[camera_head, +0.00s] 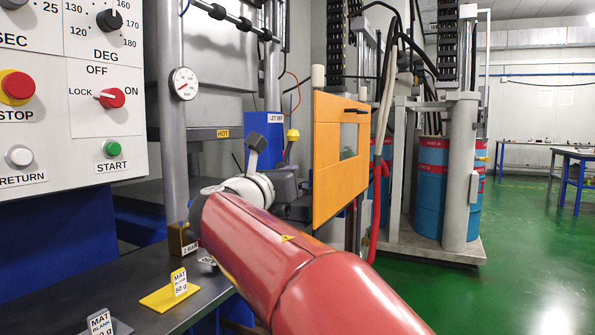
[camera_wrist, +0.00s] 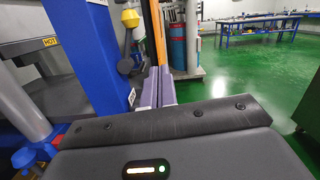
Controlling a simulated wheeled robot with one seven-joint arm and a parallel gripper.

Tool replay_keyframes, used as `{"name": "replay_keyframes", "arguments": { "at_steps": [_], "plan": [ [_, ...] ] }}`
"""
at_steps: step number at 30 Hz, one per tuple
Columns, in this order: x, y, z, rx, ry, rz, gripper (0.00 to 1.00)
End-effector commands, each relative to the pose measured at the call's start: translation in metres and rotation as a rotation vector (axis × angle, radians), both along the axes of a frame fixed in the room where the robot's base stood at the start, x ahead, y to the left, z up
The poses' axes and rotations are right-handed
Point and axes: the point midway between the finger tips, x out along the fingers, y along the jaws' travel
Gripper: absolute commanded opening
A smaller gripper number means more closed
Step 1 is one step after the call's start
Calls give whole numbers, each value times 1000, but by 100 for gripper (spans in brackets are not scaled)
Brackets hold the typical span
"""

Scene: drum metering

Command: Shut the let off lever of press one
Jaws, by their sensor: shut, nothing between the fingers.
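The let off lever has a yellow knob (camera_head: 293,134) on top, beside a blue post (camera_head: 262,124) with a white label. In the wrist view the yellow knob (camera_wrist: 130,18) stands up on a dark stem above a grey rounded body (camera_wrist: 126,65), just right of the blue post (camera_wrist: 97,50). My gripper (camera_wrist: 159,78) is shut and empty. Its fingertips show just right of the lever, with a small gap in the picture; I cannot tell whether they touch it. In the head view my red arm and wrist hide the lever's lower part and most of the gripper.
An orange panel (camera_head: 340,160) with a window stands close to the right of the lever. The control panel (camera_head: 70,90) and a dark bench (camera_head: 110,270) with a yellow blank holder (camera_head: 165,297) are at left. Blue drums (camera_head: 430,190) stand behind.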

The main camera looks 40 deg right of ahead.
Motion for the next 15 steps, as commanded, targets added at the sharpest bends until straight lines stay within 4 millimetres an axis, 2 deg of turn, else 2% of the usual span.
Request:
{"name": "replay_keyframes", "arguments": {
  "at_steps": [6,15],
  "plan": [
    [-11,21,-3,0,0,0,0],
    [-12,23,-3,0,0,-1,0]
  ]
}}
